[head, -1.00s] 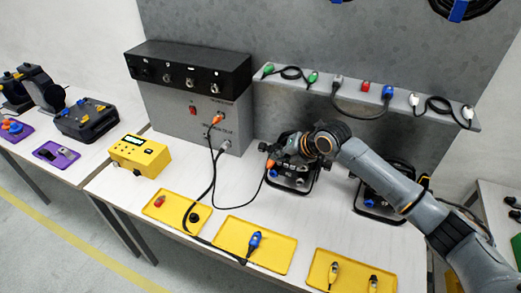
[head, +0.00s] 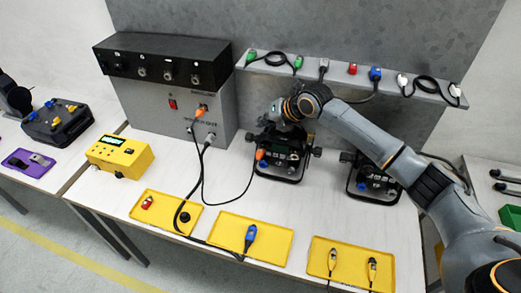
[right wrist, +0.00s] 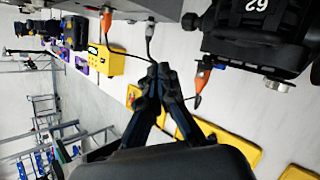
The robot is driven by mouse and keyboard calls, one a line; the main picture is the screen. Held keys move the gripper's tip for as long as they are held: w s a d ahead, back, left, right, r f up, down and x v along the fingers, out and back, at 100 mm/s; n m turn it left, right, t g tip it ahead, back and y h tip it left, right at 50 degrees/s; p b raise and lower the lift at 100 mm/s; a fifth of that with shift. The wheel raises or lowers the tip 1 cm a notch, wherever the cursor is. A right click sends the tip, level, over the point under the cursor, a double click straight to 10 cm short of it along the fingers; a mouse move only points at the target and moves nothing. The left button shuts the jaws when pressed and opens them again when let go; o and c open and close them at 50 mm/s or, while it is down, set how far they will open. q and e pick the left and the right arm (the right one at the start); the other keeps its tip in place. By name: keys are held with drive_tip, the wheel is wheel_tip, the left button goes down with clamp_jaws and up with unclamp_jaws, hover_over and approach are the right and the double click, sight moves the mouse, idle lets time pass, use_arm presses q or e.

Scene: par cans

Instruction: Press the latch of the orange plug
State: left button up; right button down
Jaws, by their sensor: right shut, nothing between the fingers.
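One orange plug (head: 260,154) is at the left side of the nearer black par can (head: 282,165); it also shows in the right wrist view (right wrist: 201,77). A thin black cable hangs from it to a second orange plug (head: 201,111) on the front of the grey box. My right gripper (right wrist: 160,76) is shut and empty, left of the par can's orange plug in the right wrist view and apart from it. In the head view its wrist is above and behind that par can, and its fingertips are hard to make out. The plug's latch is too small to tell.
A second par can (head: 375,180) stands to the right. Yellow trays (head: 230,226) with plugs lie along the table's front. A yellow tester (head: 120,156) is at the left. A grey shelf (head: 335,76) with short cables runs behind my right arm.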

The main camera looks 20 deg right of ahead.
drive_tip(key=b, duration=0.5)
hover_over(263, 151)
wheel_tip(263, 151, down, 7)
drive_tip(key=shift+f, duration=0.45)
idle(0.8)
drive_tip(key=shift+f+b, duration=0.35)
drive_tip(key=shift+f+b, duration=0.4)
drive_tip(key=shift+f, duration=0.05)
idle(0.5)
drive_tip(key=shift+r, duration=0.1)
drive_tip(key=shift+r+p, duration=0.6)
drive_tip(key=shift+r, duration=0.15)
